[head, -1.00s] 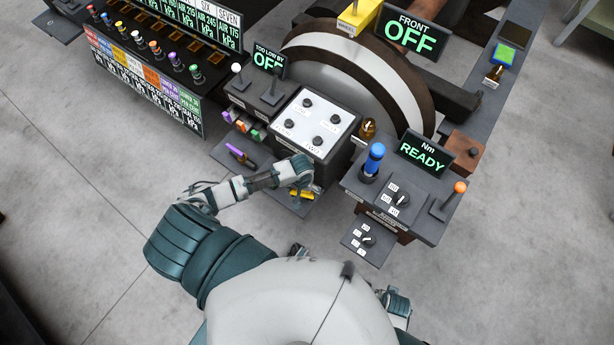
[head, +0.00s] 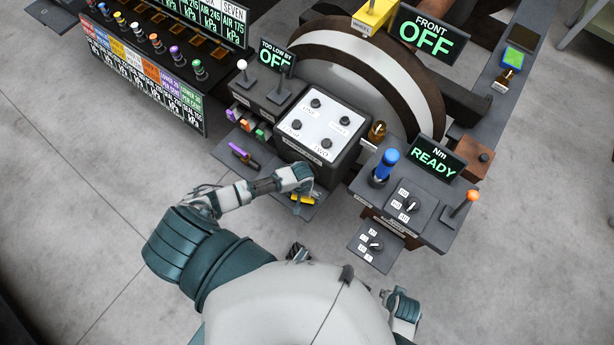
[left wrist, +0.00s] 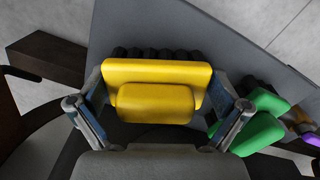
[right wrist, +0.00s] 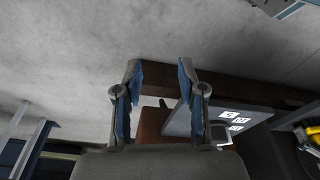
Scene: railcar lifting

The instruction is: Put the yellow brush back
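The yellow brush (left wrist: 155,88) fills the middle of the left wrist view, with dark bristles along its far side. My left gripper (left wrist: 157,95) has one finger at each end of it, and both fingers appear to touch it. In the head view the yellow brush (head: 303,199) shows partly below my left gripper (head: 301,181), over the low grey tray (head: 310,209) at the console's front. Whether it rests on the tray or is raised cannot be told. My right gripper (right wrist: 159,80) is open and empty, away from the brush.
A green brush-like piece (left wrist: 258,122) lies close to the left gripper's right finger. A purple brush (head: 243,155) lies on the tray's left part. The knob box (head: 318,150) rises behind the gripper. A blue-handled console (head: 385,168) stands at the right.

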